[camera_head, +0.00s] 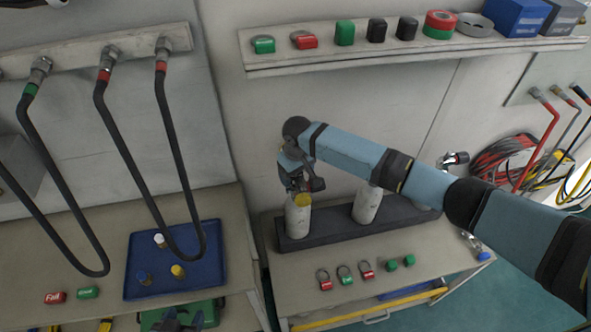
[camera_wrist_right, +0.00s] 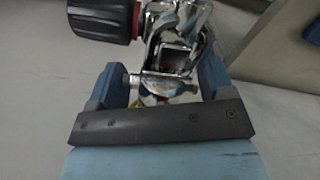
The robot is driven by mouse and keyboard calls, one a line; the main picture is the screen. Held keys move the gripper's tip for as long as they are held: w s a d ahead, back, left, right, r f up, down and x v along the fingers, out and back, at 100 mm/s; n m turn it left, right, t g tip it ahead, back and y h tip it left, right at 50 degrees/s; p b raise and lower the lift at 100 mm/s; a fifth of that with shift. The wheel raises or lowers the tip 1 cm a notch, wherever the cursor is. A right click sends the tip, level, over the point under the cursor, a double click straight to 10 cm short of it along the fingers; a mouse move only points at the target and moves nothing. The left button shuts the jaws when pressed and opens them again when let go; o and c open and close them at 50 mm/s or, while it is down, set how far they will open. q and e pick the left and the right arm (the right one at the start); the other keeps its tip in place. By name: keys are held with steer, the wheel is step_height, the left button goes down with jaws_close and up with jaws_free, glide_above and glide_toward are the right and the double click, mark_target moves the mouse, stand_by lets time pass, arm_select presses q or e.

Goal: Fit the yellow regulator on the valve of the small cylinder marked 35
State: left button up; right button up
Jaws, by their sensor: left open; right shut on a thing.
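My right gripper (camera_head: 299,183) is shut on a chrome fitting with a yellow round end, apparently the yellow regulator (camera_head: 302,200), in front of the top of the left grey cylinder (camera_head: 298,222). In the right wrist view, chrome metalwork (camera_wrist_right: 178,40) fills the space between the jaws, beside a black knob with a red ring (camera_wrist_right: 105,18). I cannot tell whether regulator and valve are seated together. Another grey cylinder (camera_head: 367,207) stands to the right. I cannot read the number 35. My left gripper (camera_head: 180,322) shows partly at the bottom edge, open.
The cylinders stand in a dark rack (camera_head: 330,231). Red and green tags (camera_head: 345,275) and a blue-ended chrome fitting (camera_head: 475,246) lie in front. A blue tray (camera_head: 135,262) holds small white, blue and yellow pieces. Black hoses (camera_head: 130,150) hang over it.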

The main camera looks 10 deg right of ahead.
steer(key=shift+w+r, duration=0.1)
steer(key=shift+r, duration=0.15)
steer(key=r+b, duration=0.1)
steer(key=b, duration=0.6)
steer(key=shift+w+r, duration=0.15)
steer(key=shift+w, duration=0.05)
steer(key=shift+s+a+r+b, duration=0.1)
steer(key=shift+s+r+b, duration=0.05)
steer(key=shift+r+b, duration=0.2)
steer(key=shift+r, duration=0.1)
steer(key=shift+p, duration=0.65)
steer(key=shift+f, duration=0.25)
steer(key=shift+f, duration=0.35)
steer(key=shift+f, duration=0.2)
